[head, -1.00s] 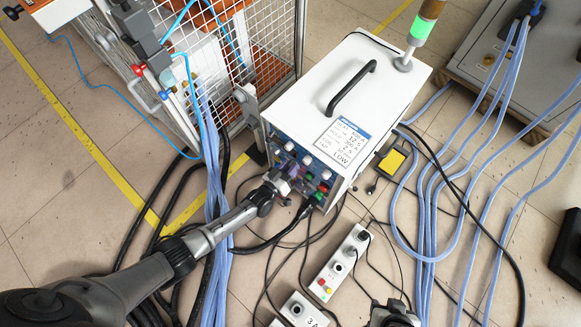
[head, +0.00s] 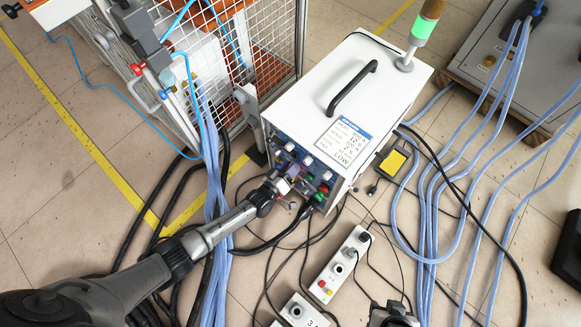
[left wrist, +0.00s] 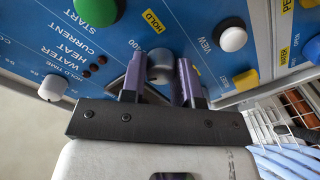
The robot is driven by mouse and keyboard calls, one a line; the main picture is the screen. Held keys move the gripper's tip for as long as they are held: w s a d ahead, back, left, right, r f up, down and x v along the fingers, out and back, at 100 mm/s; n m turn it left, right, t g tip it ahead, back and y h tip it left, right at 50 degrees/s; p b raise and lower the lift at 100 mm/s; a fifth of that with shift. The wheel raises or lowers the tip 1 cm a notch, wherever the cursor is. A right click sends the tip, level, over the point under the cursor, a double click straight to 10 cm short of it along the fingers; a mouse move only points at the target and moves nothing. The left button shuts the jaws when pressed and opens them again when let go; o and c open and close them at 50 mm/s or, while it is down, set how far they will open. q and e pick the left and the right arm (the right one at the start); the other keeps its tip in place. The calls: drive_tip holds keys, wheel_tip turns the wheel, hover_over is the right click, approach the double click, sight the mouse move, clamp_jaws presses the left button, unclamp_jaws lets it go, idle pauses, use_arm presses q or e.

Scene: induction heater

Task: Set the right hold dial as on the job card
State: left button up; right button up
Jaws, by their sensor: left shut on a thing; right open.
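The heater (head: 372,85) is a white box with a blue front panel (left wrist: 228,58) of dials, buttons and lamps. The job card (head: 342,143) lies on its top near the front edge; "LOW" is readable, the figures above are small. My left gripper (head: 287,182) is at the panel. In the left wrist view its purple fingers (left wrist: 161,80) are shut on a grey dial (left wrist: 161,65), one on each side. A yellow HOLD label (left wrist: 152,20) is close to this dial. The dial's pointer setting is not clear.
A green button (left wrist: 97,10), a white knob (left wrist: 53,87) and a white button (left wrist: 233,38) sit near the held dial. A control box (head: 340,264), a yellow pedal (head: 392,162) and many cables lie on the floor. A wire cage (head: 265,50) stands left of the heater.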

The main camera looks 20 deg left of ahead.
use_arm(q)
drive_tip(key=o, duration=0.9)
drive_tip(key=p+v, duration=0.6)
drive_tip(key=v, duration=0.8)
drive_tip(key=shift+w, duration=0.1)
